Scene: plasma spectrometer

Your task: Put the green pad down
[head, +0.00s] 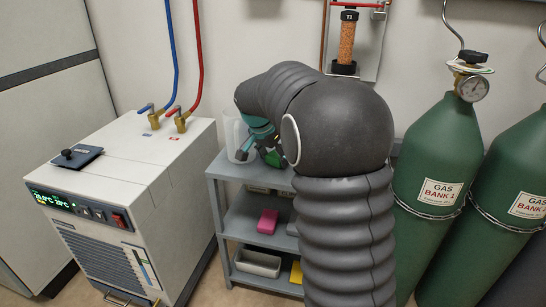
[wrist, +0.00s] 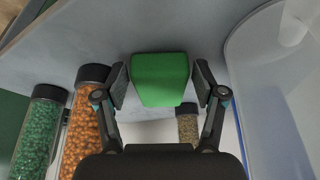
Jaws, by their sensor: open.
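The green pad (wrist: 161,80) is a small bright green block in the wrist view, on the grey top shelf surface (wrist: 120,45). My gripper (wrist: 161,84) is open, with one dark finger on each side of the pad and a narrow gap showing beside it. In the head view my gripper (head: 258,150) is over the top of the grey shelf unit (head: 228,172), mostly hidden behind my arm. A bit of green shows by the fingers there, but I cannot tell its outline.
Jars with green (wrist: 38,130) and orange granules (wrist: 84,125) and a smaller jar (wrist: 188,125) stand near my gripper. A clear container (wrist: 265,70) is at the right. Lower shelves hold a pink block (head: 267,221). Green gas cylinders (head: 437,160) and a chiller (head: 130,190) flank the shelf.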

